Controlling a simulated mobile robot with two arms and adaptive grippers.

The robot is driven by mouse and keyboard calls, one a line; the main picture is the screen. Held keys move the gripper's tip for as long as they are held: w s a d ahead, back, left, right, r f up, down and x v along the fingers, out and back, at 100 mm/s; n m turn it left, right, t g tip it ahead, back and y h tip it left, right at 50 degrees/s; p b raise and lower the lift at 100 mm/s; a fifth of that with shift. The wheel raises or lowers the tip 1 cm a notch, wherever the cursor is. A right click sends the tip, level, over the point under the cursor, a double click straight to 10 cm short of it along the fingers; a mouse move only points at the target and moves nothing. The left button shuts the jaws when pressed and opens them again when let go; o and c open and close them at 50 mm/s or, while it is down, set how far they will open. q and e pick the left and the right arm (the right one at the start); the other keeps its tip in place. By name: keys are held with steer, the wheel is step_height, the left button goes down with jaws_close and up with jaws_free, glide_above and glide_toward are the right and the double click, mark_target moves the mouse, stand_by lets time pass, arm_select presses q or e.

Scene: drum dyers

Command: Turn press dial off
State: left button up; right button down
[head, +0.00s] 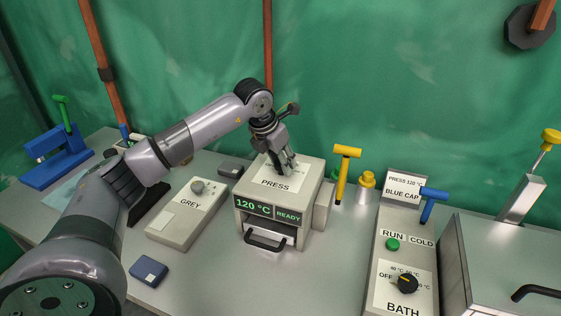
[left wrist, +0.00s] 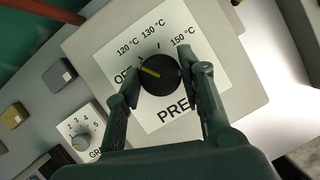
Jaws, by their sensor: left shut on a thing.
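The press (head: 268,215) is a pale box with a labelled top and a front display reading 120 °C and READY. Its black dial (left wrist: 160,75) has a yellow mark pointing left and slightly up in the left wrist view, toward the side of the OFF and 120 °C labels; the exact tick is hard to tell. My left gripper (head: 284,170) is over the press top, pointing down. In the left wrist view its two fingers (left wrist: 162,84) are shut on the dial, one on each side. In the head view the gripper mostly hides the dial. My right gripper is not in view.
A GREY control box (head: 185,219) with a knob stands left of the press. A yellow T-handle (head: 345,165) and the BATH panel (head: 400,270) with its own dial stand to the right. A blue block (head: 148,271) lies at the front. A black handle (head: 266,241) juts from the press front.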

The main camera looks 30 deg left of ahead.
arm_select(q)
steer(key=n+y+b, duration=0.2)
steer(key=n, duration=0.3)
steer(key=shift+d, duration=0.15)
steer(key=shift+w+n+g+y+b, duration=0.1)
steer(key=shift+n+g+y+b, duration=0.4)
steer(key=shift+n, duration=1.3)
steer(key=o, duration=1.1)
steer(key=shift+r, duration=0.15)
steer(key=v, duration=1.1)
steer(key=shift+s+d+r, duration=0.25)
steer(key=shift+s, duration=0.05)
